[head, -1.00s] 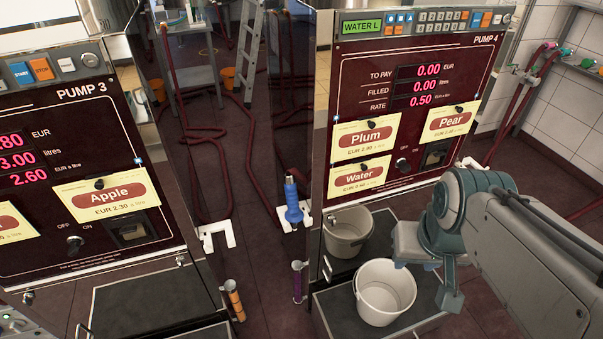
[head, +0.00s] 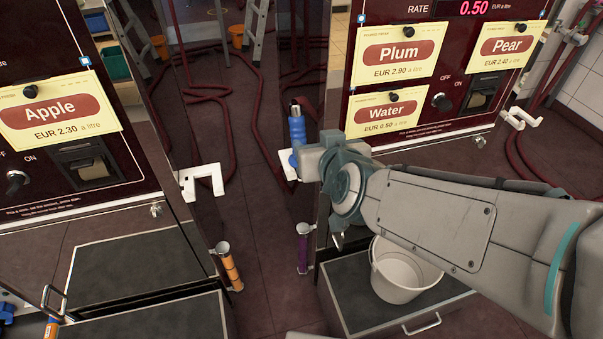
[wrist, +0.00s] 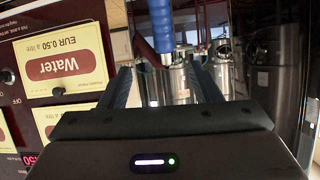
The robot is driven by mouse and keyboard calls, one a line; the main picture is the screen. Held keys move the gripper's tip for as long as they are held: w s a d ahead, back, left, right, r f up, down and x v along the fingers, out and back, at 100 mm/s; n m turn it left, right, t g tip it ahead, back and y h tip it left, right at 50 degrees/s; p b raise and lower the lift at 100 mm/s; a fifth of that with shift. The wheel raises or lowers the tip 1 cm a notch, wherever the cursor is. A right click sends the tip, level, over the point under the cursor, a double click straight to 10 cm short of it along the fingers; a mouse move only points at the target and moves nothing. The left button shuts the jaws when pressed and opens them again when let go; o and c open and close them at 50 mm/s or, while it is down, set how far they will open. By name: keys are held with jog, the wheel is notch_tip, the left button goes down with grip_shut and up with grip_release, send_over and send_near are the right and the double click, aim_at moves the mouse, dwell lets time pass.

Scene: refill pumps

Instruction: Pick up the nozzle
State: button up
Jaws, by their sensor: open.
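The blue nozzle (head: 297,128) stands upright at the left side of the pump with the Plum, Water and Pear labels, above a white holder (head: 284,164). My gripper (head: 308,160) is beside the nozzle's lower part, and its fingers are hard to make out in the head view. In the wrist view the nozzle (wrist: 153,30) shows at the top, lined up between the fingertips of my open gripper (wrist: 161,72). The nozzle seems just beyond the fingertips; I cannot tell whether they touch it. Nothing is held.
A white bucket (head: 405,272) stands on the platform below my arm. The Water label (head: 387,112) is on the pump front close by. Another white holder (head: 202,182) sticks out from the left pump. Red hoses (head: 222,110) lie on the floor between the pumps.

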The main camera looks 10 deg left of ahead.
jog(key=s+a+f+t+h+b, duration=0.2)
jog(key=a+f+t+b, duration=0.25)
jog(key=f+b, duration=0.55)
jog(key=shift+m+t, duration=0.4)
jog(key=shift+t, duration=0.15)
jog(key=w+p, duration=0.1)
jog(key=p, duration=0.1)
jog(key=w+r+p, duration=0.1)
jog(key=w+p, duration=0.1)
jog(key=w+r+p, duration=0.1)
jog(key=w+p, duration=0.1)
jog(key=shift+w+a+p, duration=0.25)
jog(key=shift+p, duration=0.15)
jog(key=p, duration=0.2)
jog(key=shift+w+p, duration=0.25)
jog(key=shift+p, duration=0.15)
